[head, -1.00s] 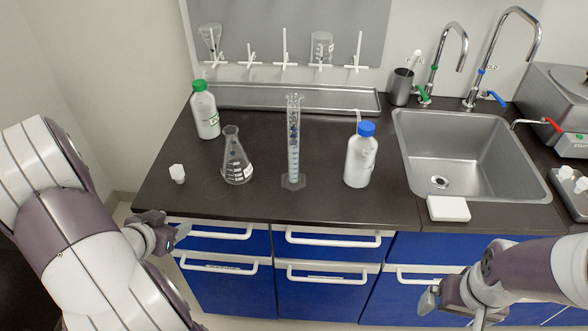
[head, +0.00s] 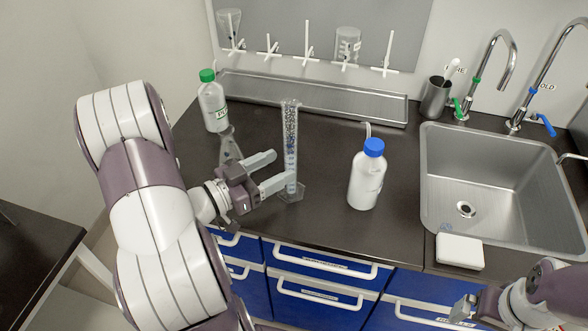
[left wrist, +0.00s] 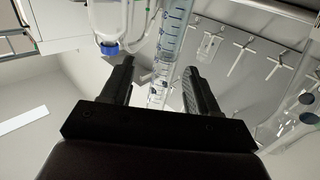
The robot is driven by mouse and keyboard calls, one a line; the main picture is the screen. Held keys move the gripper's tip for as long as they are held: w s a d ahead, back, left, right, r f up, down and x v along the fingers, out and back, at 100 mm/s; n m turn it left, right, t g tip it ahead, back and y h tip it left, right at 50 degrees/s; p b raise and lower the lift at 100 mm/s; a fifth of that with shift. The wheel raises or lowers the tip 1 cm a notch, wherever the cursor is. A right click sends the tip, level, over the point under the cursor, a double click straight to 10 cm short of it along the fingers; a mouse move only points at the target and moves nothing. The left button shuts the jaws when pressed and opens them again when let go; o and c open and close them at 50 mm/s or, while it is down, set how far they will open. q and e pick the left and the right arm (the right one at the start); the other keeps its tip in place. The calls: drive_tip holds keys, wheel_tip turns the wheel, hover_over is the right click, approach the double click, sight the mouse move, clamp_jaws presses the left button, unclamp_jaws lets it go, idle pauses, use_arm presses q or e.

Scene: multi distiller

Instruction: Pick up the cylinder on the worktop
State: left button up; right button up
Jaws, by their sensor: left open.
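The clear graduated cylinder (head: 290,135) stands upright on its base on the dark worktop (head: 325,195). My left gripper (head: 281,168) is open beside it, its fingers pointing right towards the tube. In the left wrist view the cylinder (left wrist: 172,38) shows between and beyond the two open fingers (left wrist: 158,85). I cannot tell whether a finger touches it. My right gripper (head: 463,308) is low at the right, in front of the cabinets and away from the cylinder; its jaw state is unclear.
A conical flask (head: 229,147) stands behind my left gripper, partly hidden. A green-capped bottle (head: 213,105) is at the back left. A blue-capped bottle (head: 367,178) stands right of the cylinder, then a sink (head: 432,180) and a white block (head: 459,251). A metal trough (head: 315,98) runs behind.

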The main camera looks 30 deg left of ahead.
sight(285, 161)
use_arm(q)
drive_tip(key=x, duration=0.4)
drive_tip(key=shift+w+a+f, duration=0.1)
drive_tip(key=shift+w+a, duration=0.15)
drive_tip(key=shift+w+d, duration=0.2)
drive_tip(key=shift+w, duration=0.2)
drive_tip(key=shift+a, duration=0.1)
clamp_jaws()
